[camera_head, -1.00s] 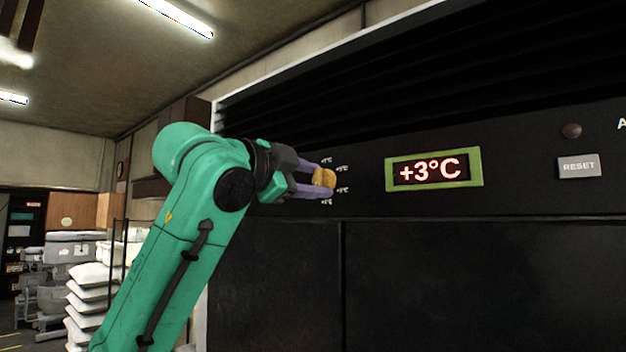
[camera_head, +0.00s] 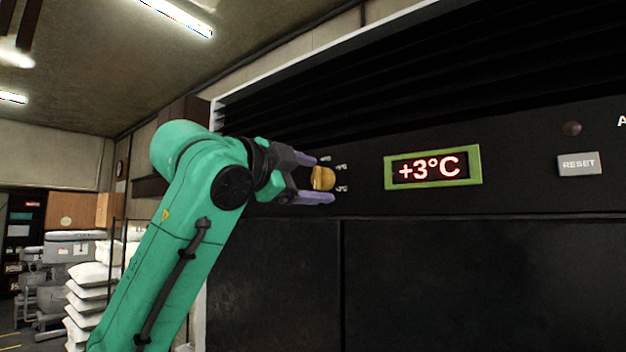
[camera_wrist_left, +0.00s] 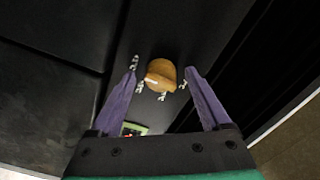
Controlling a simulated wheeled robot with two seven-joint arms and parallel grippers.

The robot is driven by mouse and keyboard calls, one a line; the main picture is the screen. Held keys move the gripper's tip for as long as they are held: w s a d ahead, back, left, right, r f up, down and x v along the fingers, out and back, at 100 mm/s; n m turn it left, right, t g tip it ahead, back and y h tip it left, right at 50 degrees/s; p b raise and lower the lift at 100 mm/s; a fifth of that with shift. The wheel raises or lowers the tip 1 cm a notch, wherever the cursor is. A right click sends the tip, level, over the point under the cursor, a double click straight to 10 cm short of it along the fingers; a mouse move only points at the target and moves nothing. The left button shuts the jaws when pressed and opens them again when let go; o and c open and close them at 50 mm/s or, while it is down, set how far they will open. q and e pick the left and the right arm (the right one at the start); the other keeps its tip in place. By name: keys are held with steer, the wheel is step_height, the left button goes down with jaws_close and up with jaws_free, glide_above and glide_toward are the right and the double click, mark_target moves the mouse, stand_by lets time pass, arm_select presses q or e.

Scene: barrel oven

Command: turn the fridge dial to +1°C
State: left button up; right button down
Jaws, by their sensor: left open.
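The fridge dial (camera_head: 322,178) is a round orange-yellow knob on the black fridge panel, with small white temperature marks around it. In the left wrist view the dial (camera_wrist_left: 160,75) sits between and just beyond my finger tips. The display (camera_head: 433,167) in a green frame reads +3°C. My left gripper (camera_head: 318,179) is open, its purple fingers apart on either side of the dial. In the left wrist view the left gripper (camera_wrist_left: 160,72) shows gaps between both fingers and the dial. The marks are too small to read. My right gripper is not in view.
Black vent slats (camera_head: 420,95) run above. Stacked white sacks (camera_head: 88,300) stand at the far left. The panel front between dial and display is clear.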

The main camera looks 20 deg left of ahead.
arm_select(q)
steer(key=b+v, duration=0.6)
steer(key=v, duration=0.8)
steer(key=shift+s, duration=0.15)
